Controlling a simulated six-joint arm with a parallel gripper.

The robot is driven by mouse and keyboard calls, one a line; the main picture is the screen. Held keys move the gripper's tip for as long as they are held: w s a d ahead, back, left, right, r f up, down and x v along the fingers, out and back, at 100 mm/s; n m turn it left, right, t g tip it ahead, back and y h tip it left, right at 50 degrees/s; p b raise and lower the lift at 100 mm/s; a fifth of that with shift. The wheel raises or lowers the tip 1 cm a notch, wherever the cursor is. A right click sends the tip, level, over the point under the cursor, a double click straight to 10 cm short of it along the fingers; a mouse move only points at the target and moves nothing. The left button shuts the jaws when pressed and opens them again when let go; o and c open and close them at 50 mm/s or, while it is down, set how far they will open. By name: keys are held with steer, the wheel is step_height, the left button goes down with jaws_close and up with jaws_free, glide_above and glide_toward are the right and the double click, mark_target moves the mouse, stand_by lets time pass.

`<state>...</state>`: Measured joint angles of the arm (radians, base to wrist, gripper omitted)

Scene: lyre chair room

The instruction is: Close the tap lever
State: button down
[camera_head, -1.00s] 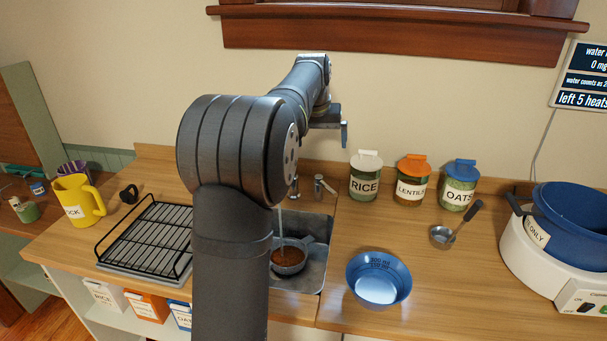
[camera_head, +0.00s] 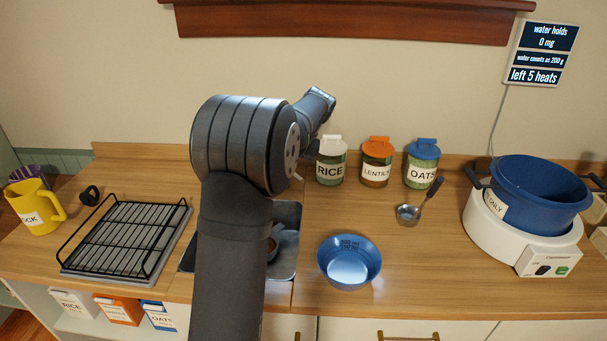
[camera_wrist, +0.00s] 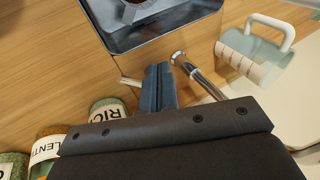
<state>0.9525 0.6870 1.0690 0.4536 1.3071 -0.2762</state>
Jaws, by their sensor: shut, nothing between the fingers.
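My gripper (camera_wrist: 158,88) is shut and empty in the wrist view, its two blue-grey fingers pressed together. The pale tap lever (camera_wrist: 130,82) is just left of the fingertips; I cannot tell whether they touch. The chrome tap (camera_wrist: 198,78) is just right of the fingers, close to the sink (camera_wrist: 178,22). In the head view my arm hides the gripper and most of the tap; a small pale end of the lever (camera_head: 297,177) shows beside my arm. The sink (camera_head: 287,262) is partly hidden, with part of a pan in it. Whether water runs is hidden.
Jars of rice (camera_head: 331,162), lentils (camera_head: 376,164) and oats (camera_head: 422,165) stand right of the tap. A blue bowl (camera_head: 349,262), ladle (camera_head: 410,213) and cooker (camera_head: 520,228) are farther right. A drying rack (camera_head: 125,238) and yellow jug (camera_head: 36,207) are left.

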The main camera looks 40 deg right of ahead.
step_height(320, 180, down, 4)
steer(key=s+t+y, duration=0.2)
steer(key=t, duration=0.1)
steer(key=m+t+h, duration=0.2)
steer(key=m+t, duration=0.4)
steer(key=t, duration=0.4)
glide_toward(304, 182)
steer(key=w+d, duration=0.2)
steer(key=d, duration=0.1)
steer(key=shift+r, duration=0.1)
steer(key=w, duration=1)
steer(key=shift+a, duration=0.4)
steer(key=shift+a+h, duration=0.1)
steer(key=shift+h, duration=0.3)
steer(key=shift+a+m+h, duration=0.25)
steer(key=shift+m+h, duration=0.05)
steer(key=shift+a+h, duration=0.15)
steer(key=shift+h, duration=0.15)
steer(key=shift+a+m+g+h, duration=0.3)
steer(key=shift+a+m+h, duration=0.75)
steer(key=shift+h, duration=0.45)
steer(key=shift+w+a+f, duration=0.1)
steer(key=shift+w+a, duration=0.25)
steer(key=shift+a, duration=0.45)
steer(key=shift+w+a+f, duration=0.15)
steer(key=shift+w+a, duration=0.15)
steer(key=shift+a, duration=0.5)
